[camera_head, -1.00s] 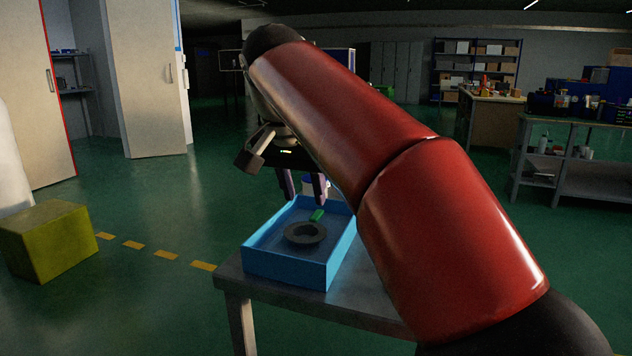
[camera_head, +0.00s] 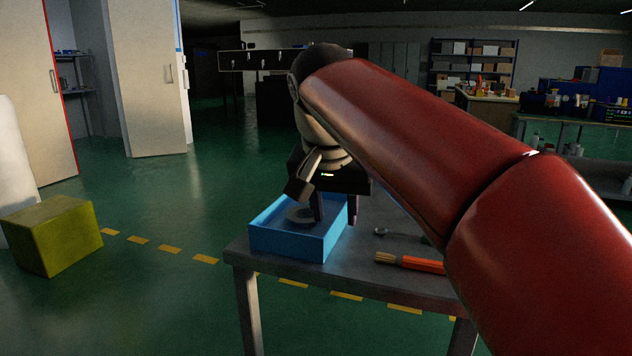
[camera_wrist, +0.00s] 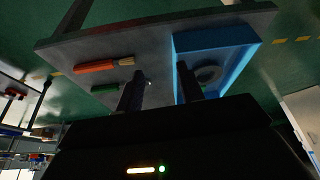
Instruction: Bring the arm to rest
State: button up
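My gripper (camera_head: 336,208) hangs fingers-down over the right part of a blue tray (camera_head: 292,243) on a grey table (camera_head: 360,275). Its two dark fingers stand apart with nothing seen between them. In the wrist view the fingers (camera_wrist: 160,88) are also apart, one over the blue tray (camera_wrist: 250,45) and one over the bare table (camera_wrist: 150,48). A dark ring (camera_head: 298,215) lies in the tray, partly hidden by my gripper; it also shows in the wrist view (camera_wrist: 208,75). My red arm crosses the right half of the head view.
A brush with an orange handle (camera_head: 422,265) lies on the table right of the tray. A green-handled tool (camera_wrist: 104,89) lies beside it in the wrist view. A yellow-green block (camera_head: 55,238) stands on the floor at left. The floor between block and table is open.

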jog(key=s+d+f+n, duration=0.1)
jog(key=s+d+f, duration=0.5)
jog(key=s+f, duration=0.3)
jog(key=s+d+f+n+t+y, duration=0.1)
jog(key=s+d+f, duration=0.5)
jog(key=s+f, duration=0.3)
notch_tip(320, 180, down, 3)
jog(key=shift+s+d+f+n, duration=0.2)
jog(key=shift+s+d+n, duration=0.1)
jog(key=shift+n, duration=0.1)
